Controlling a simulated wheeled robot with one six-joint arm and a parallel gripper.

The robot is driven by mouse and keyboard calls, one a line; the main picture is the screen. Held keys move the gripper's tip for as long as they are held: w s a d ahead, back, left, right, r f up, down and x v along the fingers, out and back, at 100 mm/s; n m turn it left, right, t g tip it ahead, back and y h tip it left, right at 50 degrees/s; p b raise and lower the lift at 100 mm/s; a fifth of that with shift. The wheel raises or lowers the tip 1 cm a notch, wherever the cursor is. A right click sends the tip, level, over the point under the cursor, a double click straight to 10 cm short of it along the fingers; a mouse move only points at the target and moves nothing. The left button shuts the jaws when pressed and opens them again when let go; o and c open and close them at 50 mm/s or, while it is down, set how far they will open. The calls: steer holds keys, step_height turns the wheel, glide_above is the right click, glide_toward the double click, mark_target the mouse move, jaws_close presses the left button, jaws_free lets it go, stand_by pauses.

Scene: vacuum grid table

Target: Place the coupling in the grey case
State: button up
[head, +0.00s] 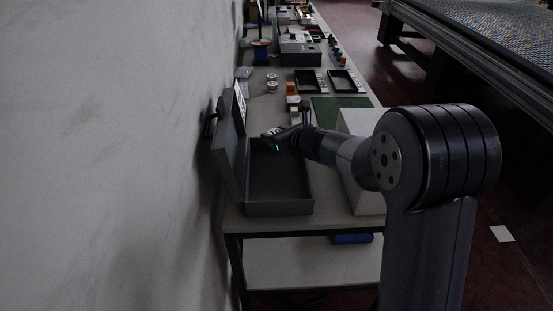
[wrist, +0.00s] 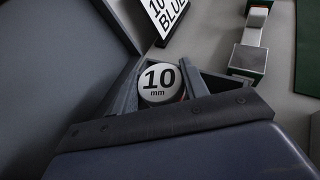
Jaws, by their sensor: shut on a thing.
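My gripper (head: 272,136) is shut on the coupling, a round piece with a white top marked "10 mm" (wrist: 158,82). It sits between the two fingers in the wrist view; its lower part is hidden. In the head view the coupling is too small and dark to make out. The grey case (head: 278,209) stands open at the near end of the table, its lid (head: 229,155) raised on the left. My gripper is over the far end of the case. I cannot tell how high above the case floor the coupling is.
A sign reading "10 BLUE" (wrist: 166,18) and a metal block with green ends (wrist: 250,42) lie beyond the gripper. A white box (head: 360,190) stands right of the case. Two small pale cylinders (head: 272,82) and black trays (head: 343,82) are farther back. The wall is close on the left.

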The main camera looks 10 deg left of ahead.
step_height(320, 180, down, 5)
steer(key=shift+r+b, duration=0.1)
steer(key=shift+b, duration=0.35)
steer(key=shift+f+b, duration=0.7)
steer(key=shift+b, duration=0.25)
steer(key=o, duration=1)
steer(key=shift+r+p, duration=0.5)
steer(key=shift+p, duration=0.25)
steer(key=v, duration=1.2)
steer(key=shift+r, duration=0.15)
